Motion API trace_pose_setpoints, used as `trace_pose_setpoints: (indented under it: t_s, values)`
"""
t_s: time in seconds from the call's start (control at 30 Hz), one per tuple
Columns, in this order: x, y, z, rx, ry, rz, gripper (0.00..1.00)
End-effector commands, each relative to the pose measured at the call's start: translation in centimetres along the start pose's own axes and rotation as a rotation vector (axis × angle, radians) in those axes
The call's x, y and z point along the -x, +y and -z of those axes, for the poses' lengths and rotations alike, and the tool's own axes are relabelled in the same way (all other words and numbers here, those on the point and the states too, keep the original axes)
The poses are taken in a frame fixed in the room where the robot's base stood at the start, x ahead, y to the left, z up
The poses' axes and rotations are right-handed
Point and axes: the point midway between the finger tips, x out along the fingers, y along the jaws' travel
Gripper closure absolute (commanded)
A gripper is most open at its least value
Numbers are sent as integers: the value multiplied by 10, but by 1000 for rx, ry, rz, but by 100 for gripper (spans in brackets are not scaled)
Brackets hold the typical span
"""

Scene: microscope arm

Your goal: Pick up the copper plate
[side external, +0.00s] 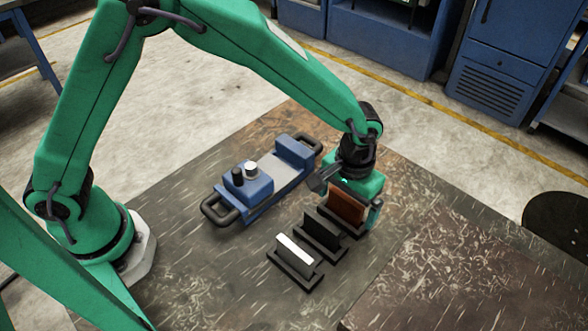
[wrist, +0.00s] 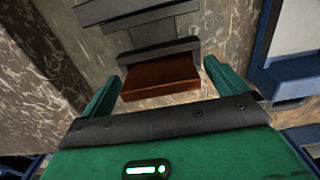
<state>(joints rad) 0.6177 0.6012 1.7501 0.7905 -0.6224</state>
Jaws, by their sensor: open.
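The copper plate (side external: 346,208) is a reddish-brown block standing upright in the rearmost dark holder of a row. In the wrist view the copper plate (wrist: 160,78) lies between the two green fingers of my gripper (wrist: 161,84). My gripper (side external: 354,212) is over the plate in the side view, with its fingers on either side of it. The fingers are open, with a small gap to the plate on each side in the wrist view. The plate's lower edge is hidden in its holder.
A black plate (side external: 322,228) and a white-topped plate (side external: 295,250) stand in similar holders in front of the copper one. A blue and grey device (side external: 265,180) with black handles lies to the left. The worn work surface (side external: 215,275) is clear at the front left.

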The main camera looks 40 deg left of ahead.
Motion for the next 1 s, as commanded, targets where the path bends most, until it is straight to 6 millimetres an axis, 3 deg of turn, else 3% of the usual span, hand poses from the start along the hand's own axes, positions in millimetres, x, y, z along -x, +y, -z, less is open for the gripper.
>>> trace_pose_setpoints:
  t_s: [0.37, 0.47, 0.73, 0.77, 1.0]
  values:
    - [0, 0, 0, 0, 0, 0, 2]
    - [0, 0, 0, 0, 0, 0, 18]
    - [1, 0, 0, 0, 0, 0, 71]
    - [2, 1, 1, 0, 3, -2, 74]
    - [2, 1, 1, 0, 3, -2, 74]
